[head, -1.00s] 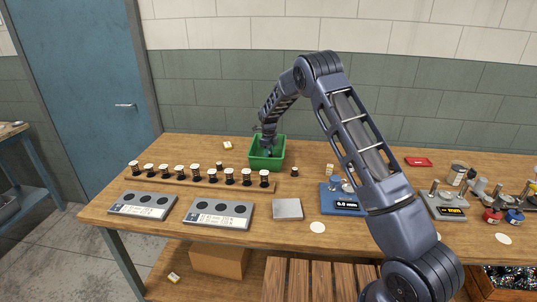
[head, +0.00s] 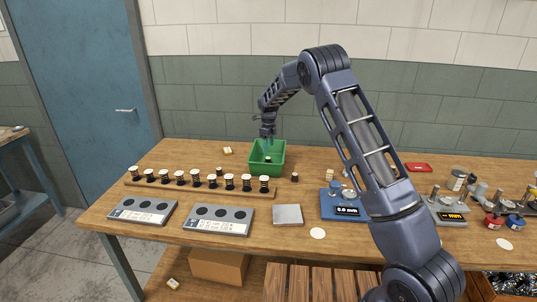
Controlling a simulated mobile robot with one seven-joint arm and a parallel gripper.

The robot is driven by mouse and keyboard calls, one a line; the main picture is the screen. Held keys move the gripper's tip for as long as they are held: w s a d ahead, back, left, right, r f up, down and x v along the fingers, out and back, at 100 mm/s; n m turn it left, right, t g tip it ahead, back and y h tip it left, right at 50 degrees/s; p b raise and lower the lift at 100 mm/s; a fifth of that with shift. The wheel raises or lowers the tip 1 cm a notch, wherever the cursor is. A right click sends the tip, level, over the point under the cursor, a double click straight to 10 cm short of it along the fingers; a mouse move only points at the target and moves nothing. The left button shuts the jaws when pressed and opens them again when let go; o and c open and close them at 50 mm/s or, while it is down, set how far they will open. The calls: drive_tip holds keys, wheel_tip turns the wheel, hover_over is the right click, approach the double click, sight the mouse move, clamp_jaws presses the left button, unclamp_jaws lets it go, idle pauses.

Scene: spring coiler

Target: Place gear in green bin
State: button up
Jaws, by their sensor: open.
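The green bin (head: 281,157) stands on the wooden table near the back middle. A small dark piece with a light top (head: 268,159) lies inside the bin; it is too small to tell whether it is the gear. My gripper (head: 267,137) is open above the back part of the bin, pointing down, and looks empty. Its fingertips are small and partly blend into the bin behind them.
A wooden rack (head: 200,187) with several spools stands left of the bin. A loose spool (head: 294,177) is just right of it. Two grey trays (head: 218,219), a metal plate (head: 288,215) and a blue gauge (head: 341,204) lie in front. My arm spans the right side.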

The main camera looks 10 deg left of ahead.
drive_tip(key=s+d+r+n, duration=0.2)
drive_tip(key=d+r, duration=0.5)
drive_tip(key=r, duration=0.1)
drive_tip(key=s+d+r+n, duration=0.25)
drive_tip(key=d+r, duration=0.35)
drive_tip(key=r, duration=0.3)
drive_tip(key=s+d+r+n+t+y, duration=0.1)
drive_tip(key=s+d+r+n, duration=0.1)
drive_tip(key=s+d+r, duration=0.4)
drive_tip(key=s+d+r+n+t, duration=0.1)
drive_tip(key=s+d+r+n, duration=0.2)
drive_tip(key=s+d, duration=0.4)
drive_tip(key=s+d+r+n+t, duration=0.1)
drive_tip(key=s+d+r+n, duration=0.3)
drive_tip(key=s+d, duration=0.75)
drive_tip(key=s+d+f+n, duration=0.1)
drive_tip(key=s+f+n, duration=0.1)
drive_tip(key=s, duration=0.4)
drive_tip(key=s+d+f+n+t, duration=0.1)
drive_tip(key=s+d+f+n, duration=0.1)
drive_tip(key=s, duration=0.5)
drive_tip(key=s+d+f+n+h, duration=0.1)
drive_tip(key=s+d+n, duration=0.1)
drive_tip(key=s, duration=0.4)
drive_tip(key=shift+s+f+n+t, duration=0.3)
drive_tip(key=shift+f+n, duration=0.1)
drive_tip(key=shift+n, duration=0.35)
